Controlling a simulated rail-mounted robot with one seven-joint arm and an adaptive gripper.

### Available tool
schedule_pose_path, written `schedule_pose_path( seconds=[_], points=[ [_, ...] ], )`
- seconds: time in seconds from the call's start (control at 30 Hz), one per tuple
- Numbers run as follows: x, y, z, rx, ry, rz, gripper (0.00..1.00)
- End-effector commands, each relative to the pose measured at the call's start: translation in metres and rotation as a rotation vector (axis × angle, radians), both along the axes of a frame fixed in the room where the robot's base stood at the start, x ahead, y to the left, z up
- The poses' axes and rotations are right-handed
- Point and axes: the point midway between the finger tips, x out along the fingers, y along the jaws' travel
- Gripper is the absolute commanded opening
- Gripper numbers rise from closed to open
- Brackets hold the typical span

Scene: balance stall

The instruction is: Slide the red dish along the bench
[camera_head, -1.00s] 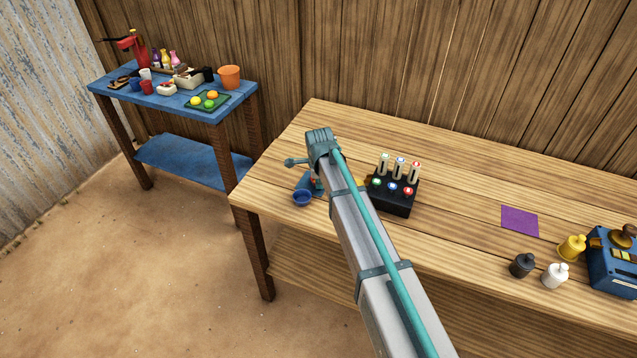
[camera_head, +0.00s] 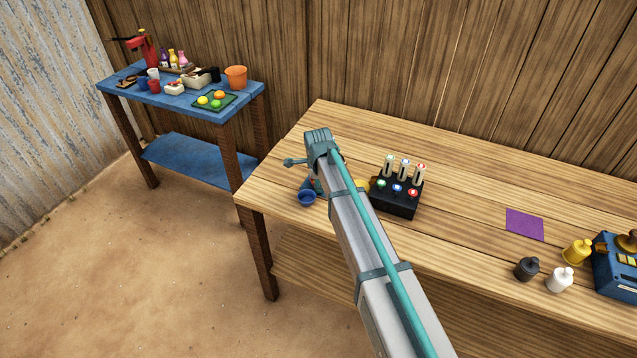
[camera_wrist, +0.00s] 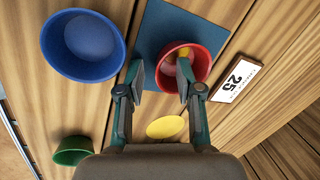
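The red dish (camera_wrist: 202,62) is in the wrist view, at the edge of a dark blue mat (camera_wrist: 150,30), with something yellow partly visible inside it. My gripper (camera_wrist: 160,82) is open, its two fingers apart. The right finger overlaps the dish's inside in the picture and the left finger is outside, over the mat, with the dish's left rim between them. I cannot tell whether either finger touches the dish. In the head view, my arm and gripper hide most of this spot on the bench (camera_head: 450,190).
A blue dish (camera_wrist: 90,40) is at upper left, a green dish (camera_wrist: 73,150) at lower left, and a yellow round thing (camera_wrist: 165,127) below the red dish. A white card reading 25 (camera_wrist: 237,79) lies to the right. A black rack (camera_head: 395,203) stands right of my arm.

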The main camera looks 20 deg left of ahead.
Motion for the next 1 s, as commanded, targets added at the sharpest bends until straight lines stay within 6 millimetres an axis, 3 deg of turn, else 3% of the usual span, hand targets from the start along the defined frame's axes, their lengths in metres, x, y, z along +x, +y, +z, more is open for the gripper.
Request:
schedule_pose_path(
  seconds=[0.27,0.7,1.0],
  points=[
    [-0.003,-0.001,0.011,0.0,-0.001,0.0,0.35],
    [-0.021,-0.007,0.087,0.001,-0.002,0.0,0.35],
    [-0.028,-0.009,0.115,0.0,-0.001,0.0,0.35]
  ],
)
